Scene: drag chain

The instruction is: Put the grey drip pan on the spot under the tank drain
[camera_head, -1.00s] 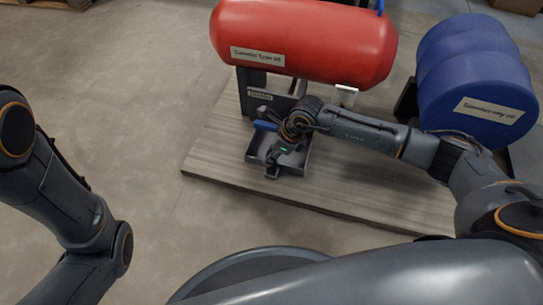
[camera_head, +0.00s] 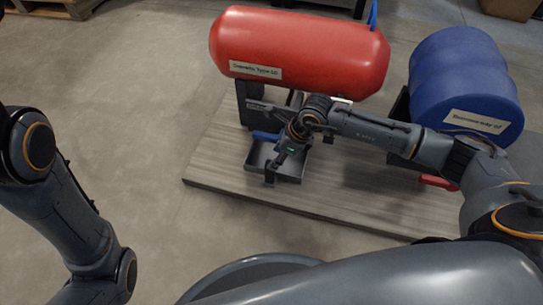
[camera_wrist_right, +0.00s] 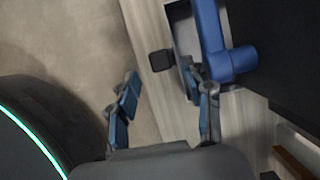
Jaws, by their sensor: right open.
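The grey drip pan (camera_head: 291,169) is a shallow dark tray on the wooden platform, in front of the red tank (camera_head: 300,52). The blue drain pipe (camera_head: 266,136) reaches over its back part. In the right wrist view the pan (camera_wrist_right: 184,38) shows partly, with the blue pipe (camera_wrist_right: 211,30) across it and a dark block (camera_wrist_right: 161,60) at its edge. My right gripper (camera_head: 275,166) is over the pan's front side. Its fingers (camera_wrist_right: 160,80) are apart, one outside the pan and one over its edge, with nothing held. My left gripper is out of view.
A blue drum (camera_head: 465,80) lies on a dark stand to the right of the tank. The wooden platform (camera_head: 225,178) is bare to the left and front of the pan. A small red object (camera_head: 438,182) lies under my right forearm. Pallets stand at the back.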

